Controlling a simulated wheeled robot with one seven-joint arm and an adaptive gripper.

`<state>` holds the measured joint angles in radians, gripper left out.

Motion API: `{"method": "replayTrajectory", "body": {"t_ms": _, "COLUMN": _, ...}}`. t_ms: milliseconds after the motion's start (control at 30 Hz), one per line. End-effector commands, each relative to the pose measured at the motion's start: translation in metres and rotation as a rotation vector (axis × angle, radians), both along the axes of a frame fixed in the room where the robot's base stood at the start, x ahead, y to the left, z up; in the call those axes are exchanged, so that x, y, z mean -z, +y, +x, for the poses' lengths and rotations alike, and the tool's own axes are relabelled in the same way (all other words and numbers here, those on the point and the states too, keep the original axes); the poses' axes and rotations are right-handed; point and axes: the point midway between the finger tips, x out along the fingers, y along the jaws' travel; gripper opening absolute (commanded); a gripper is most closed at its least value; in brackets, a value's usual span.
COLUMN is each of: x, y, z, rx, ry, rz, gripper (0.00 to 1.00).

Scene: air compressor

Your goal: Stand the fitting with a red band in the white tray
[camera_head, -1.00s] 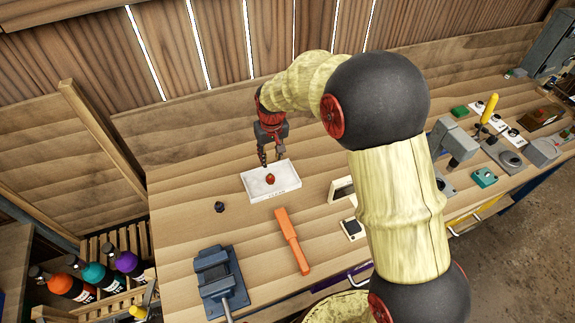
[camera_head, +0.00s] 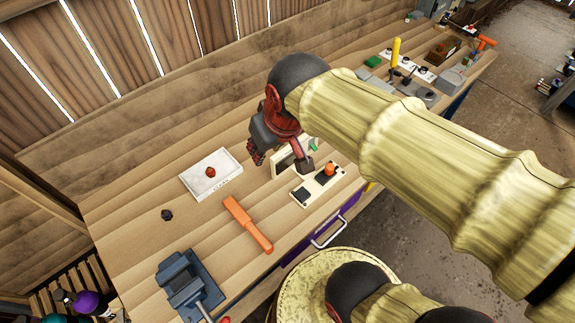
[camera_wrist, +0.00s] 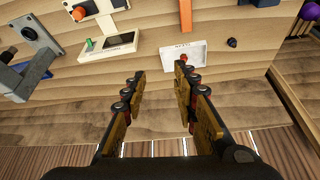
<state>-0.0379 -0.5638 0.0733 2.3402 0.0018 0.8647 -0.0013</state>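The white tray (camera_head: 222,183) lies on the workbench, left of my gripper in the head view. A small red piece (camera_head: 210,172) is inside it, apparently the red-banded fitting; it is too small to tell whether it stands or lies. The tray (camera_wrist: 200,48) also shows in the wrist view, with the red piece partly hidden by a finger. My gripper (camera_wrist: 160,75) is open, with nothing between its fingers. In the head view my gripper (camera_head: 282,160) is to the right of the tray and apart from it, beside a cream device.
A small dark piece (camera_head: 167,214) lies left of the tray. An orange tool (camera_head: 247,224) and a blue-grey vise (camera_head: 188,284) are nearer the front. The cream device (camera_head: 318,186) with an orange knob stands at the right. Bare bench lies behind the tray.

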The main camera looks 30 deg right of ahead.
Motion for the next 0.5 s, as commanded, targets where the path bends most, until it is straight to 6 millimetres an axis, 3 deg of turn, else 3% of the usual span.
{"method": "replayTrajectory", "body": {"t_ms": 100, "x": -0.002, "y": -0.008, "z": -0.036, "rx": 0.021, "ry": -0.039, "rz": 0.0, "gripper": 0.29}}
{"method": "replayTrajectory", "body": {"t_ms": 200, "x": 0.0, "y": -0.011, "z": -0.054, "rx": 0.032, "ry": -0.055, "rz": 0.0, "gripper": 0.29}}
{"method": "replayTrajectory", "body": {"t_ms": 500, "x": 0.002, "y": -0.013, "z": -0.066, "rx": 0.04, "ry": -0.064, "rz": 0.0, "gripper": 0.29}}
